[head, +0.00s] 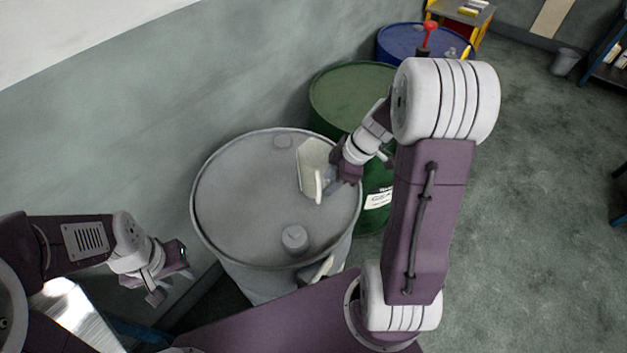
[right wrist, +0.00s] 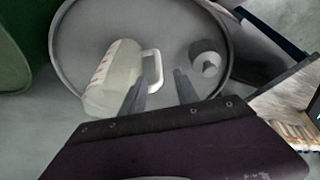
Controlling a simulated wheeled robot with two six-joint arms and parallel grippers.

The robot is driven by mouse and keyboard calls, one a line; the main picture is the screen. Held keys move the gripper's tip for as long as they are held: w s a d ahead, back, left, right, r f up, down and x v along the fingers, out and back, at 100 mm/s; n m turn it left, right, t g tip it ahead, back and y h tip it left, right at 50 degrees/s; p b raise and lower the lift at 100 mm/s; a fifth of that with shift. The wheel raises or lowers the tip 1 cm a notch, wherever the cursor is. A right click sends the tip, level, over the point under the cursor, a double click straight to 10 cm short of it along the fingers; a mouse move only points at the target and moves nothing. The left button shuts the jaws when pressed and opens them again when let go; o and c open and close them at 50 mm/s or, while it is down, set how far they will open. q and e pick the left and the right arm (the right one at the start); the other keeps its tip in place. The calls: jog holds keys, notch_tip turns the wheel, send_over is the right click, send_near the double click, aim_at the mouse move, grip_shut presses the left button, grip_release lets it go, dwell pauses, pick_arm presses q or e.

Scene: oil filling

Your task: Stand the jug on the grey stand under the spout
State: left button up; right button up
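The jug (head: 312,166) is whitish and translucent, at the right part of the grey drum's top in the head view. In the right wrist view the jug (right wrist: 112,82) shows graduation marks, with its handle facing right. My right gripper (head: 328,188) is at the handle side of the jug. In the right wrist view its two fingers (right wrist: 160,78) are apart, with the handle just ahead of or between them; I cannot tell whether they touch it. My left gripper (head: 170,280) is open and empty, left of the drum. I cannot make out the grey stand or the spout.
The grey drum (head: 235,210) has a raised cap (head: 294,239) near its front rim. A green drum (head: 350,92) and a blue drum (head: 400,42) with a red-topped fitting (head: 428,36) stand behind it. The wall is on the left; open floor (head: 530,210) lies to the right.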

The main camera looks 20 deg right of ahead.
aim_at(319, 194)
jog(key=x, duration=0.8)
jog(key=shift+d+f, duration=0.2)
jog(key=shift+f, duration=0.1)
jog(key=shift+w+f, duration=0.2)
jog(key=shift+f, duration=0.2)
jog(key=shift+s+r, duration=0.1)
grip_shut()
dwell(0.6)
